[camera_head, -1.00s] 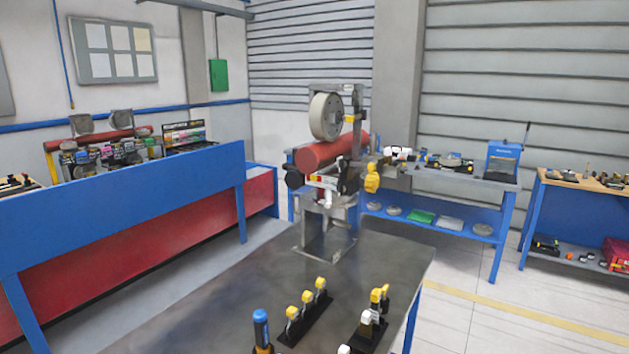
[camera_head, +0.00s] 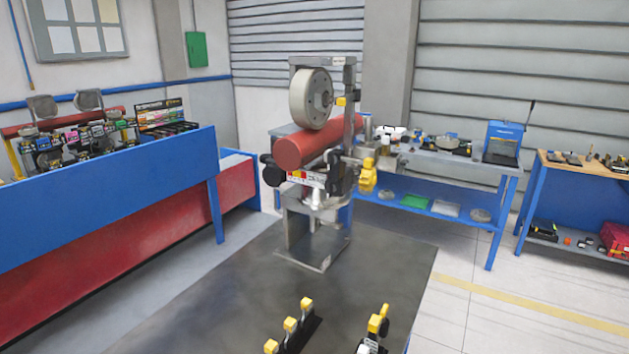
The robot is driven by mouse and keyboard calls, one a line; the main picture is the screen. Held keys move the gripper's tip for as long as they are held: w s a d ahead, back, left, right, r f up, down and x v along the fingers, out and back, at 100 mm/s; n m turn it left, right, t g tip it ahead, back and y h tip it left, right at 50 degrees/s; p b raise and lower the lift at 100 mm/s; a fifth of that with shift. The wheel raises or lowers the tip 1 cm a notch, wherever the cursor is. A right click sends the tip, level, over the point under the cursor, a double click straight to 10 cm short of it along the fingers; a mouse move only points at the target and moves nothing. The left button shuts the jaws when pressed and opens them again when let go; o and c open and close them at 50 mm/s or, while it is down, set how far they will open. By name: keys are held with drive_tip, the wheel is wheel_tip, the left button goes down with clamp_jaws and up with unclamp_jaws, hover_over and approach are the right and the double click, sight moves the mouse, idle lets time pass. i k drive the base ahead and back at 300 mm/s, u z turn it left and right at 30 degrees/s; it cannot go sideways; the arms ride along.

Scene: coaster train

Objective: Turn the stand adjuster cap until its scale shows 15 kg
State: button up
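The stand (camera_head: 305,235) stands upright at the far end of the dark table. It carries a grey wheel (camera_head: 311,98) above a red cylinder (camera_head: 320,143). A yellow knob (camera_head: 368,178) sits on its right side and a black knob (camera_head: 271,171) on its left. A label strip (camera_head: 306,177) with red, yellow and white areas runs under the cylinder; its markings are too small to read. I cannot tell which part is the adjuster cap or what its scale shows.
The dark table (camera_head: 240,310) is bare in the middle. Yellow-topped holders (camera_head: 290,325) and another black-and-yellow fixture (camera_head: 376,330) stand at its near edge. A blue-framed bench (camera_head: 440,205) with tools is behind. A blue panel (camera_head: 110,200) stands left, with open floor between.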

sight(368, 178)
drive_tip(key=u, duration=0.05)
drive_tip(key=k, duration=0.65)
drive_tip(key=z, duration=0.5)
drive_tip(key=i, duration=0.65)
drive_tip(key=z, duration=0.85)
drive_tip(key=i, duration=1.3)
drive_tip(key=u, duration=0.55)
drive_tip(key=i, duration=0.85)
drive_tip(key=u, duration=0.75)
drive_tip(key=k, duration=0.75)
drive_tip(key=u, duration=0.4)
drive_tip(key=i, duration=0.15)
drive_tip(key=z, duration=0.2)
